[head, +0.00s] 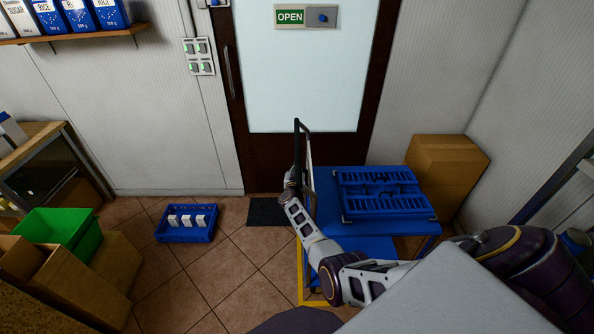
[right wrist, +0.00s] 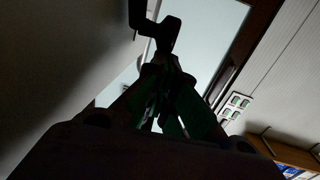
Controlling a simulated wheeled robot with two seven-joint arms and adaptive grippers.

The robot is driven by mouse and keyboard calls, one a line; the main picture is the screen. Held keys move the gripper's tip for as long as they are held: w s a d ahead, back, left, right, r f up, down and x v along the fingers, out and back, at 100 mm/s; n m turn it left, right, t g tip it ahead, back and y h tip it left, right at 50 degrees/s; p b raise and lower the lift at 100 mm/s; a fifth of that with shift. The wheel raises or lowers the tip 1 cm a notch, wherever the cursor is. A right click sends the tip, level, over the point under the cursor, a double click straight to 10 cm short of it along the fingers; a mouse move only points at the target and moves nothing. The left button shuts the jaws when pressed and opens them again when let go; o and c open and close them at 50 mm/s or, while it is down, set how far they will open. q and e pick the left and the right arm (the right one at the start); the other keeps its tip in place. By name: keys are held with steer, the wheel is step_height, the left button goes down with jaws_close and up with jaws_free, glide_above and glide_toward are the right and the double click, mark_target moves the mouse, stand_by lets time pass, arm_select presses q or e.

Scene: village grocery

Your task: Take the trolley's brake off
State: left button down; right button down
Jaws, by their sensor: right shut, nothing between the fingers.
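The trolley has a blue deck (head: 375,247) and an upright handle frame with a dark top bar (head: 297,126) at its left end. My right arm comes in from the right across the trolley, and its gripper (head: 291,178) is beside the handle frame. In the right wrist view my gripper (right wrist: 168,72) is shut and empty, very dark. A black bent part, like a lever or bracket (right wrist: 165,32), is just beyond its fingertips; I cannot tell whether they touch or whether this is the brake. My left gripper is in neither view.
A blue slatted crate (head: 385,193) sits on the trolley, with cardboard boxes (head: 447,165) behind it. A blue crate with white packs (head: 187,222) stands on the tiles left. A dark mat (head: 268,211) lies before the door (head: 305,75). The floor between is clear.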

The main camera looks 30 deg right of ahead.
steer(key=shift+s+a+f, duration=0.15)
steer(key=shift+s+f, duration=0.1)
steer(key=shift+f, duration=0.3)
steer(key=v, duration=0.7)
steer(key=shift+s+a+r, duration=0.25)
steer(key=shift+a+r, duration=0.1)
steer(key=shift+r, duration=0.05)
steer(key=shift+a, duration=0.1)
steer(key=shift+w, duration=0.15)
steer(key=shift+d+x, duration=0.2)
steer(key=shift+x, duration=2.6)
steer(key=shift+m, duration=0.3)
